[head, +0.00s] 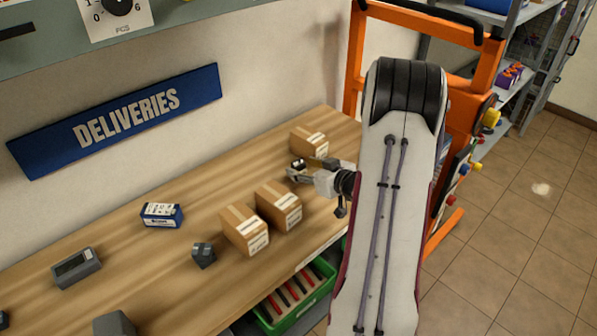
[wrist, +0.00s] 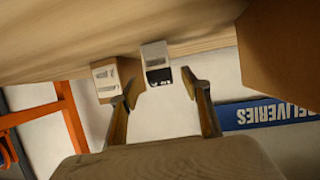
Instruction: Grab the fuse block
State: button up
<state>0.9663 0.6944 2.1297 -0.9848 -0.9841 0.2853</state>
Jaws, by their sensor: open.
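A small black and pale grey block, which looks like the fuse block, shows in the wrist view (wrist: 157,66) and in the head view (head: 298,164). It sits on the wooden bench near the wall. My gripper (wrist: 154,86) is open, with one finger on each side of the block's line in the wrist view. The block appears at or just beyond the fingertips, and I see no finger closed on it. In the head view my gripper (head: 296,174) is low over the bench, right by the block and partly hiding it.
A cardboard box (head: 309,138) stands close behind the block. Two more boxes, one left (head: 243,230) and one right (head: 279,206), stand in front of my gripper. A dark cube (head: 203,255), a blue-white carton (head: 161,215) and a grey device (head: 76,268) are farther left.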

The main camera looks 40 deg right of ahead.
aim_at(301, 166)
jog(key=shift+x, duration=1.65)
jog(key=c, duration=1.2)
